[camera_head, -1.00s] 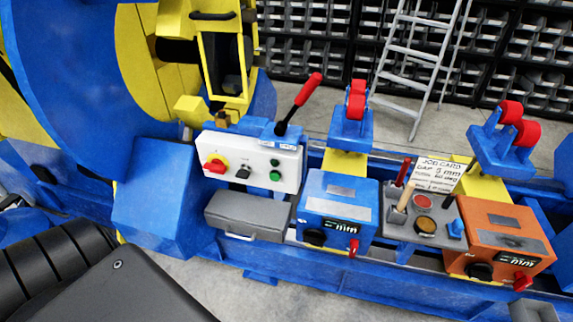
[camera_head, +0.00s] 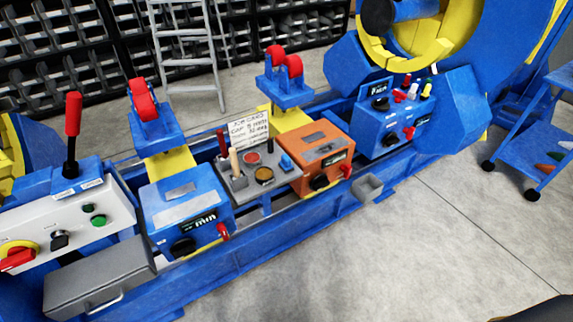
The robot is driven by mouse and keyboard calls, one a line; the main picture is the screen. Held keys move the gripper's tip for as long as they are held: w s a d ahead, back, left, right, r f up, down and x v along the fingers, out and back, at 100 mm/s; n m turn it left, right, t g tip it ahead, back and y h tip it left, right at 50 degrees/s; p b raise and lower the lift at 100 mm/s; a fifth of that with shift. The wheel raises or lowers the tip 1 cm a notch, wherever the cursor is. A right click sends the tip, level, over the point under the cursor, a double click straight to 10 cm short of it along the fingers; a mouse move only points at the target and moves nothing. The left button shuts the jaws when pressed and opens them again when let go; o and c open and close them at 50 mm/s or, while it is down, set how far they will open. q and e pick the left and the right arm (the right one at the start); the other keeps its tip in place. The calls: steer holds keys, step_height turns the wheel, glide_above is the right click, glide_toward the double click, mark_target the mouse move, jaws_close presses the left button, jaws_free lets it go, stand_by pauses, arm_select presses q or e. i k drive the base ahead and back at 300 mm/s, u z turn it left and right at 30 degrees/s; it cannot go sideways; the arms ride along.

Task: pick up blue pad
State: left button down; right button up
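A small blue block (camera_head: 286,162) sits at the right end of the grey tool tray (camera_head: 240,196), close to the orange control box. It may be the blue pad, but it is too small to tell for sure. The tray also holds a red disc (camera_head: 253,159), an amber disc (camera_head: 264,175) and a wooden-handled tool (camera_head: 234,161). Neither of my grippers is in view.
A blue control box (camera_head: 185,208) stands left of the tray and an orange one (camera_head: 318,155) right of it. A job card (camera_head: 249,130) stands behind the tray. A blue trolley (camera_head: 545,150) with small coloured pieces is at the far right. The floor in front is clear.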

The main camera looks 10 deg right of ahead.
mark_target(285, 165)
steer(key=k, duration=0.5)
steer(key=z, duration=1.3)
steer(key=i, duration=1)
steer(key=u, duration=2.6)
